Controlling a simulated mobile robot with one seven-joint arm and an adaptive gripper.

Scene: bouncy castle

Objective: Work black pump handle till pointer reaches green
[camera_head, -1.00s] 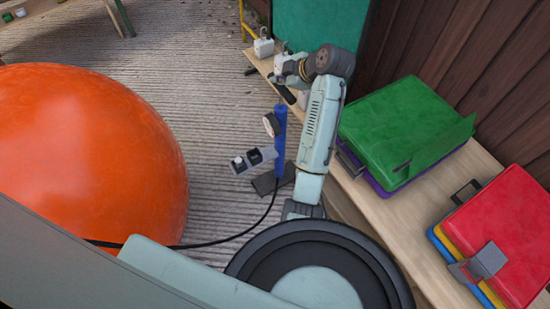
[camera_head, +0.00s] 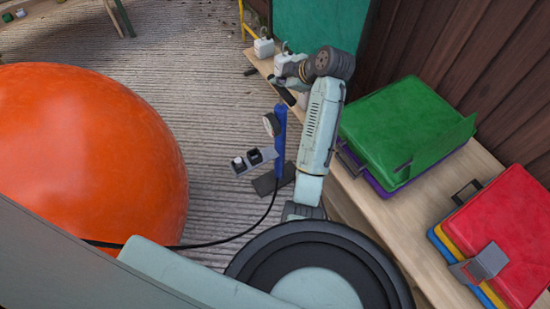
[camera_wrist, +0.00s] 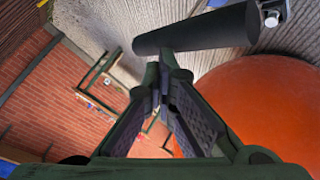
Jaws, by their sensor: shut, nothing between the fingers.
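The pump (camera_head: 280,145) is a blue upright tube on a dark foot. A small round gauge (camera_head: 271,125) sits on its upper left side; its pointer is too small to read. The black pump handle (camera_head: 285,95) is a bar above the tube, partly behind my arm. In the wrist view the handle (camera_wrist: 205,30) crosses the upper part, just beyond my fingertips. My gripper (camera_wrist: 167,68) is shut and empty, its tips near the handle's lower edge; I cannot tell if they touch. In the head view my gripper (camera_head: 277,79) is small, just above the handle.
A large orange ball (camera_head: 90,160) fills the left. A grey box (camera_head: 254,160) with a white and a black knob is beside the pump. A wooden bench (camera_head: 400,210) on the right carries green (camera_head: 405,130) and red (camera_head: 505,235) cases. A cable runs left from the pump.

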